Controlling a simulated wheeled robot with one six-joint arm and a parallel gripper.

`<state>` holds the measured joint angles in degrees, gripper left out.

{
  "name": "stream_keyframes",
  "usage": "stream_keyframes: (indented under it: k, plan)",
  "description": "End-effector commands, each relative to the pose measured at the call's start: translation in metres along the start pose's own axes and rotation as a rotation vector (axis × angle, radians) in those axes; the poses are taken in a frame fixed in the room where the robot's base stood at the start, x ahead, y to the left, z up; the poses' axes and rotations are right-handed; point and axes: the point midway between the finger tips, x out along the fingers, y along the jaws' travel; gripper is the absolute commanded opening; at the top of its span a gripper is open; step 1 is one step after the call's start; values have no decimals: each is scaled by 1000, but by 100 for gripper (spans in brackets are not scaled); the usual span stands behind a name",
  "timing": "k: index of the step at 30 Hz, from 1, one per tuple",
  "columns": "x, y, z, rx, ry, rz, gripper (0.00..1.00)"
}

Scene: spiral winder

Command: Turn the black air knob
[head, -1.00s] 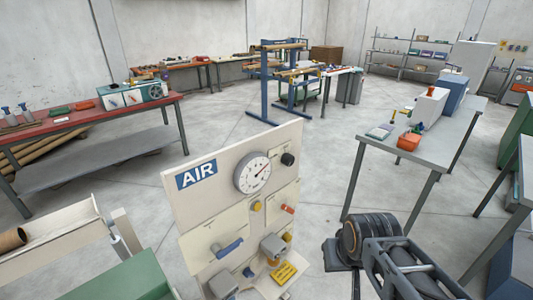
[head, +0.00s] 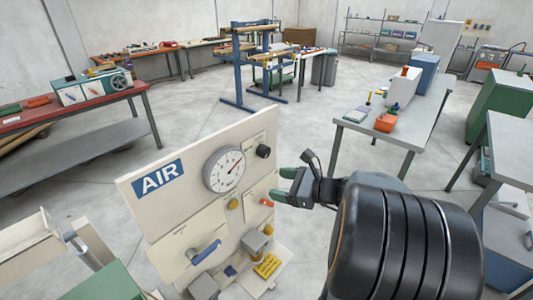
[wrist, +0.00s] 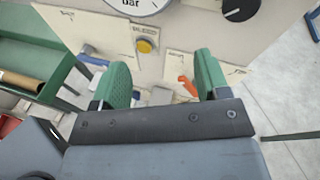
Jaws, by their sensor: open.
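The black air knob (head: 263,151) sits at the upper right of the cream AIR panel, right of the round gauge (head: 224,170). In the wrist view the knob (wrist: 240,9) is at the top right, partly cut off by the frame edge. My gripper (head: 283,184) is open, with green fingers, and is to the right of the panel and lower than the knob in the head view. In the wrist view its two fingers (wrist: 163,80) are spread with nothing held between them, and the knob lies beyond the right finger, apart from it.
A grey table (head: 397,129) stands behind at right. Open floor lies between it and the panel.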

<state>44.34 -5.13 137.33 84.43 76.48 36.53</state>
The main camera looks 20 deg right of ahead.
Motion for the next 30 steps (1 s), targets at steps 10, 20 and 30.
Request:
stream_keyframes:
  k: [10,20,30]
  plan:
    - [-32,-62,-3,248,-198,-273,69]
    - [25,-81,7,252,-200,-274,69]
    - [73,-96,15,249,-199,-277,69]
